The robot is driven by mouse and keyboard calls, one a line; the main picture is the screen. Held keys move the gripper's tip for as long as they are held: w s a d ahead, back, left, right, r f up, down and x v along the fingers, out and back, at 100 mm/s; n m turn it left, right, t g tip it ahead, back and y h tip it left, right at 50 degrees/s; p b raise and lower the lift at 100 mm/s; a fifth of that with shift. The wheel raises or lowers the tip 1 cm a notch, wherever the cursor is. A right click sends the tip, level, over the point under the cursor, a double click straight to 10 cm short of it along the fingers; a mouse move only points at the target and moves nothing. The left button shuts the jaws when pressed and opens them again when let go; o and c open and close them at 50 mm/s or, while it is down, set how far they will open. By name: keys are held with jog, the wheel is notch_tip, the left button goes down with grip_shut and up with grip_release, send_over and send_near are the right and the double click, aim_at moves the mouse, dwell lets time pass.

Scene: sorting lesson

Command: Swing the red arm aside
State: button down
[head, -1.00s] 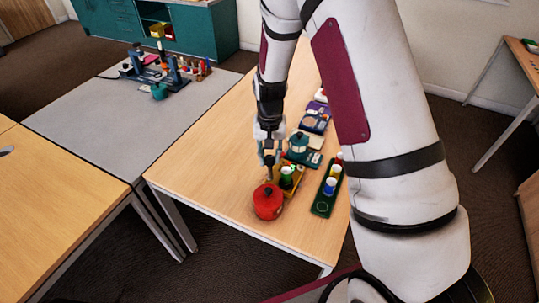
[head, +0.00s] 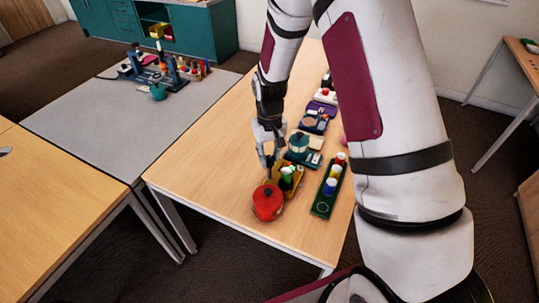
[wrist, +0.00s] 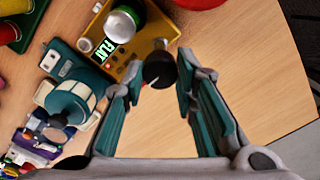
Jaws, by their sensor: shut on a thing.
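A red round piece (head: 268,203) with a dark knob on top sits at the near end of the table in the head view. Only a red edge shows at the top of the wrist view, and no clear red arm can be made out. My gripper (head: 267,164) is low over the table, just behind the red piece and at the left of a yellow unit (head: 292,187). In the wrist view my gripper (wrist: 162,80) has its fingertips on both sides of a dark round knob (wrist: 159,70), beside the yellow unit (wrist: 150,33). What the knob joins to is hidden.
A green tray (head: 322,208) with coloured pegs stands right of the yellow unit. A teal unit (head: 298,146) and several other units line up behind. The wooden table (head: 200,170) is clear on the left. Red and green things also show at the wrist view's top left.

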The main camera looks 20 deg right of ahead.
aim_at(269, 158)
jog(key=c, duration=1.3)
grip_release()
jog(key=shift+r, duration=6)
